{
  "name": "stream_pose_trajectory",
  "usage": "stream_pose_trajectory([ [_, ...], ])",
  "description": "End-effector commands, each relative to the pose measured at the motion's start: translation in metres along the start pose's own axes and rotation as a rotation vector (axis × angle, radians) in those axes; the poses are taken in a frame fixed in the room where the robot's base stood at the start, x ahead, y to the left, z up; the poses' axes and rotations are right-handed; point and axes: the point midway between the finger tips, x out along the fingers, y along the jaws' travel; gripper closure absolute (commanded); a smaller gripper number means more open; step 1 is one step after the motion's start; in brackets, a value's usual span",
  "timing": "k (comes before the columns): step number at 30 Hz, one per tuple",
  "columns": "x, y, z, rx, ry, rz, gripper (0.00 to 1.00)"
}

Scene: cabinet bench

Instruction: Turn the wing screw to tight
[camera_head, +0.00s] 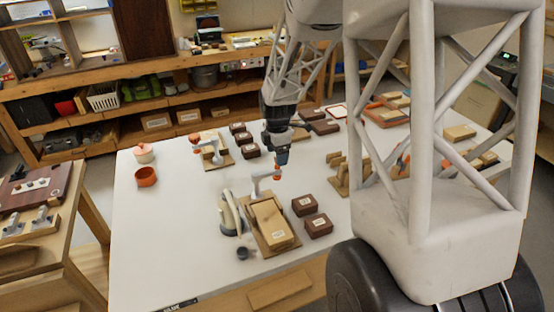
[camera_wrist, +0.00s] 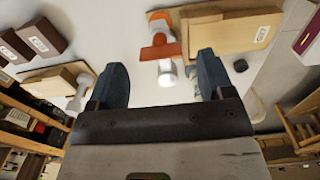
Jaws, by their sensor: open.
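The wing screw (camera_wrist: 160,48) has orange wings and a pale shank, and shows between and beyond my fingertips in the wrist view. In the head view its orange end (camera_head: 277,178) shows just below my gripper (camera_head: 275,158), at the tip of a white bracket (camera_head: 263,182). The bracket stands by a labelled wooden block (camera_head: 270,222) on a wooden base. In the wrist view the two blue fingers of my gripper (camera_wrist: 160,75) are wide apart, with nothing gripped. The wings look crosswise to the fingers; I cannot tell how tight the screw is.
Small dark boxes (camera_head: 305,205) stand right of the block. A similar fixture (camera_head: 218,155) with an orange-ended bracket stands farther back. A dark knob (camera_head: 242,253) lies near the front.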

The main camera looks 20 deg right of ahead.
Motion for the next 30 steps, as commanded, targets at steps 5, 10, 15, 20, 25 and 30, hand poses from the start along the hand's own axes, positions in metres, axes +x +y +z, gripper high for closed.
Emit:
stream_pose_trajectory([
  [5, 0.018, 0.000, 0.000, 0.000, 0.000, 0.000, 0.26],
  [10, 0.026, 0.000, 0.000, 0.000, 0.000, 0.000, 0.26],
  [15, 0.027, 0.000, 0.000, 0.000, 0.000, 0.001, 0.26],
  [20, 0.027, 0.000, 0.000, 0.000, 0.000, 0.001, 0.29],
  [25, 0.027, 0.000, 0.000, 0.000, 0.000, 0.001, 0.55],
  [30, 0.027, 0.000, 0.000, 0.000, 0.000, 0.001, 0.75],
])
